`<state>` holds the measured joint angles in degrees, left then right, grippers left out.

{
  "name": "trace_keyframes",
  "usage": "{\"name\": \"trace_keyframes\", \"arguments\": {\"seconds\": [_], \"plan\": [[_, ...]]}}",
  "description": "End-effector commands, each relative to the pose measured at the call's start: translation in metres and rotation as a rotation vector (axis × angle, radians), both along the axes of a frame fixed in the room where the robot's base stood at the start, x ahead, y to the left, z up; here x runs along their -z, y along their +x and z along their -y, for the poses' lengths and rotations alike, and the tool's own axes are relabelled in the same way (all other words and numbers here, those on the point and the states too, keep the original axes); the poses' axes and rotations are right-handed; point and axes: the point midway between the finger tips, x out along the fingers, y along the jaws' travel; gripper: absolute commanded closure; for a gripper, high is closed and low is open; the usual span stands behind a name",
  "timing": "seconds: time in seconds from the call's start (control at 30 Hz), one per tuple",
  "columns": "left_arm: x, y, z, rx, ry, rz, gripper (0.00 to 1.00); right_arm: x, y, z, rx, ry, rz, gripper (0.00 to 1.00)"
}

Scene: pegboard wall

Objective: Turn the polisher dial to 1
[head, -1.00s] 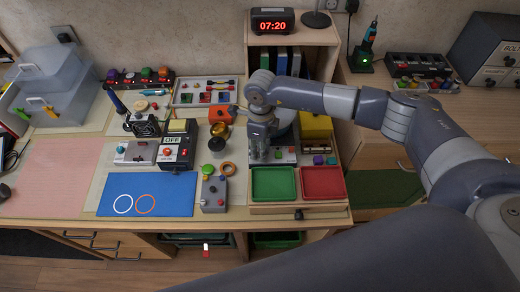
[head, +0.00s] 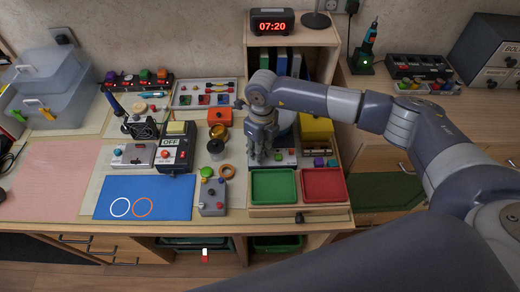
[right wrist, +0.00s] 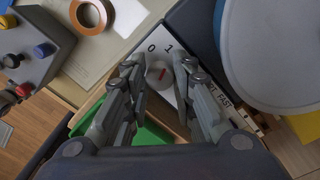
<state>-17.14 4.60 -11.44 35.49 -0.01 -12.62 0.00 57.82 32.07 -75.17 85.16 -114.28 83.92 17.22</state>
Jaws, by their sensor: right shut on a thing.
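The polisher shows in the head view as a round grey disc (head: 286,118) over a pale control panel (head: 287,158). In the right wrist view the disc (right wrist: 275,45) fills the upper right. The polisher dial (right wrist: 159,74) is a small grey knob with a red mark, on a white panel printed 0, 1 and FAST. The red mark lies near the 0 and 1 side; its exact setting is hard to tell. My right gripper (head: 262,155) points down at the panel, its fingers on either side of the dial (right wrist: 159,88) and shut on it. My left gripper is out of view.
Green (head: 273,186) and red (head: 324,185) trays lie in front of the polisher. A grey button box (head: 212,197) and a copper-coloured ring (head: 227,171) stand to its left. A yellow box (head: 316,128) is at its right.

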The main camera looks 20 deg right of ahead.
Motion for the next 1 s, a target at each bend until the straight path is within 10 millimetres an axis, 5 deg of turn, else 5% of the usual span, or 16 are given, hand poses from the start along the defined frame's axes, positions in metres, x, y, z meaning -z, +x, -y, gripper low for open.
{"name": "trace_keyframes", "arguments": {"seconds": [0.17,0.2,0.3,0.67,1.0], "plan": [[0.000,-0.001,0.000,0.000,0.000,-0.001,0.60,-0.001,0.001,0.000,0.000,0.001,0.004,1.00],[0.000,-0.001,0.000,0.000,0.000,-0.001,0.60,-0.001,0.001,0.000,0.000,0.001,0.004,0.71],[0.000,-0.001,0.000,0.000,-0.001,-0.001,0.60,-0.001,0.001,0.000,0.000,0.001,0.003,0.55],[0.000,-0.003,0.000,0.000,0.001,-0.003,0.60,-0.004,0.001,0.000,-0.001,0.000,0.002,0.55],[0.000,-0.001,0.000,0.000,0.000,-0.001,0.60,-0.063,0.003,0.002,-0.002,0.002,0.006,0.55]]}}
